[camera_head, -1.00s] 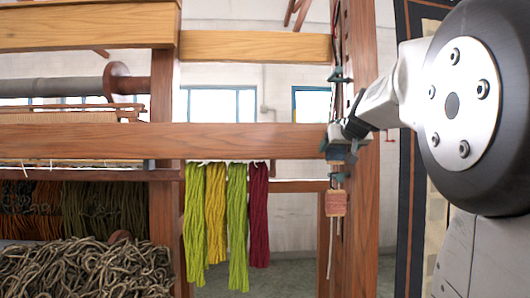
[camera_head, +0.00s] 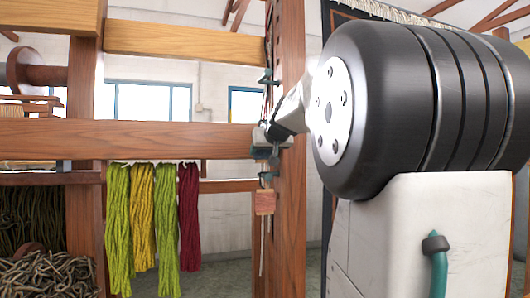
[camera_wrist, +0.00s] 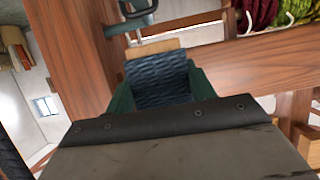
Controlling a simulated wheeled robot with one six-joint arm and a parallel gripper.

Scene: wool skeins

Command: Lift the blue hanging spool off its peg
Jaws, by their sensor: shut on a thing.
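The blue spool (camera_wrist: 158,82), wound with dark blue yarn, sits between the two green fingers of my gripper (camera_wrist: 157,90) in the wrist view. My gripper is shut on it. A pale wooden end (camera_wrist: 152,48) of the spool shows beyond the yarn. A dark metal peg or hook (camera_wrist: 135,12) is just past that end; I cannot tell whether the spool still hangs on it. In the head view my gripper (camera_head: 267,145) is at the wooden post, and the blue yarn is too small or hidden to make out.
The wooden post (camera_head: 290,215) stands close beside my gripper. A small reddish spool or block (camera_head: 265,202) hangs below it with a cord. A crossbeam (camera_head: 170,140) runs left, with green, yellow and dark red skeins (camera_head: 166,215) hanging under it.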

